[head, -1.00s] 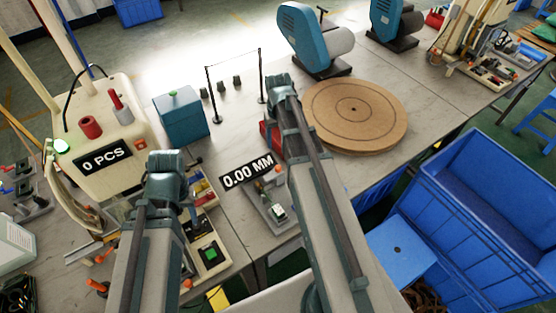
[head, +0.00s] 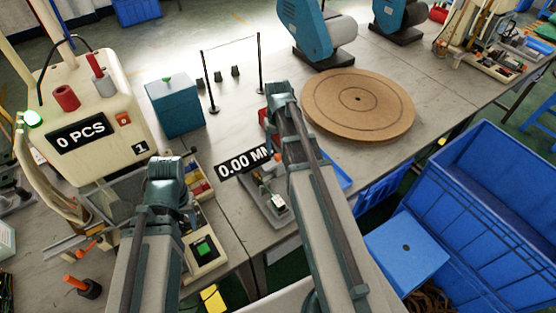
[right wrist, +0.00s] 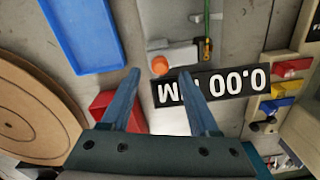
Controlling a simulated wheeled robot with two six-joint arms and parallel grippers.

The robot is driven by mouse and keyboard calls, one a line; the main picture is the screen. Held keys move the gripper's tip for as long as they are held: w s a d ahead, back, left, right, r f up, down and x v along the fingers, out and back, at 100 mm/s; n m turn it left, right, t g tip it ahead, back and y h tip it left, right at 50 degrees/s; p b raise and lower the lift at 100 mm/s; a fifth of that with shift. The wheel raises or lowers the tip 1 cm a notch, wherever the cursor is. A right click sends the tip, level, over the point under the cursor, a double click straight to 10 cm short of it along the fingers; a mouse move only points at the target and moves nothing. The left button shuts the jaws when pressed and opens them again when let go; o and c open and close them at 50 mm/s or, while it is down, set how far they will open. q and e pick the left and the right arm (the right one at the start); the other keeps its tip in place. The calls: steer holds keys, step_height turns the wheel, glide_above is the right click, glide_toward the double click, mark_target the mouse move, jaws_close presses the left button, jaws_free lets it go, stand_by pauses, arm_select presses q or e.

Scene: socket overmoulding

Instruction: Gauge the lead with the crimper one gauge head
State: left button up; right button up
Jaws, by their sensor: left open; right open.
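Crimper one (head: 92,85) is the cream machine at the left, with a "1" plate and a "0 PCS" display. The gauge (head: 265,200) stands on the table between my arms, with a "0.00 MM" display (head: 242,162). In the right wrist view the display (right wrist: 210,88) is upside down, beside the gauge's orange knob (right wrist: 160,66). A thin green strand (right wrist: 208,25) runs over the gauge; I cannot tell whether it is the lead. My right gripper (right wrist: 159,76) is open and empty, above the gauge's edge. My left gripper (head: 166,170) is before the crimper, its fingertips hidden.
A round brown board (head: 358,103) lies right of my right arm. A blue tray (right wrist: 82,35) lies beside the gauge. A teal box (head: 175,108) and thin black posts (head: 260,70) stand behind. Blue crates (head: 490,200) stand off the table's front right.

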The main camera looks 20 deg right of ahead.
mark_target(278, 155)
arm_select(q)
step_height(278, 155, down, 4)
steer(key=shift+r+b, duration=0.25)
steer(key=shift+b, duration=0.95)
arm_select(e)
step_height(278, 155, down, 4)
steer(key=shift+r, duration=0.2)
steer(key=shift+r, duration=0.1)
jaws_close()
